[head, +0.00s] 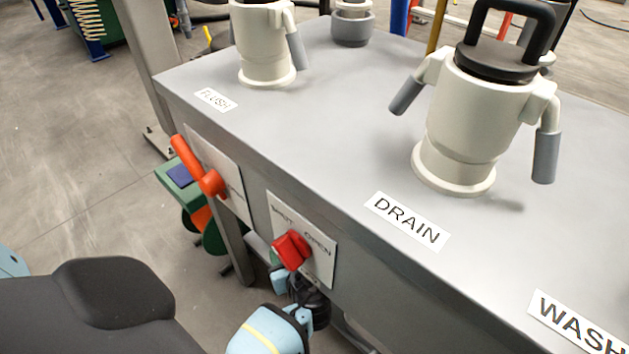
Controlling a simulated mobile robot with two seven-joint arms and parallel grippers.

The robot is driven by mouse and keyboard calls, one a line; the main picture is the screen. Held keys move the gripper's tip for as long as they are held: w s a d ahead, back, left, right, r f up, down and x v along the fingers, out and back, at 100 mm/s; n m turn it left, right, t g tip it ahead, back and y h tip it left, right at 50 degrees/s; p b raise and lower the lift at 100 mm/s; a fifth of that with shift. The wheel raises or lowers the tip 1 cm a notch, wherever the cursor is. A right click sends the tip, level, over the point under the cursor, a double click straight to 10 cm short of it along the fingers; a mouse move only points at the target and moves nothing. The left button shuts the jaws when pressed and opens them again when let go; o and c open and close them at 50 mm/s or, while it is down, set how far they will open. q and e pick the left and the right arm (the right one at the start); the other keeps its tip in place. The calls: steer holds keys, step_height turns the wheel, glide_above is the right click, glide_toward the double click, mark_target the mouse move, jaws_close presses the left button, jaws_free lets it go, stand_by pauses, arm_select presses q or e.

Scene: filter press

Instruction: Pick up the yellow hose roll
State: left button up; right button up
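I cannot make out a yellow hose roll for certain in the head view. A pale yellow coil (86,30) shows at the top left edge, on green equipment with blue legs; I cannot tell whether it is a hose. A light blue arm part of mine with a yellow stripe rises at the bottom centre, with black and light blue parts beyond it, just below the red valve handle. I take it for my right arm. Its gripper fingers cannot be made out, and no held thing shows. My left gripper is not in view.
A grey bench (330,130) fills the right, carrying cream canisters (470,125) and labels FLUSH, DRAIN and WASH. An orange lever (198,168) and a red valve handle (290,250) stick out from its front. Open concrete floor (70,150) lies at left.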

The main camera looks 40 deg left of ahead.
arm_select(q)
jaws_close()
arm_select(e)
steer(key=shift+s, duration=0.35)
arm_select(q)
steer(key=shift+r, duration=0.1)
arm_select(e)
steer(key=shift+w, duration=0.15)
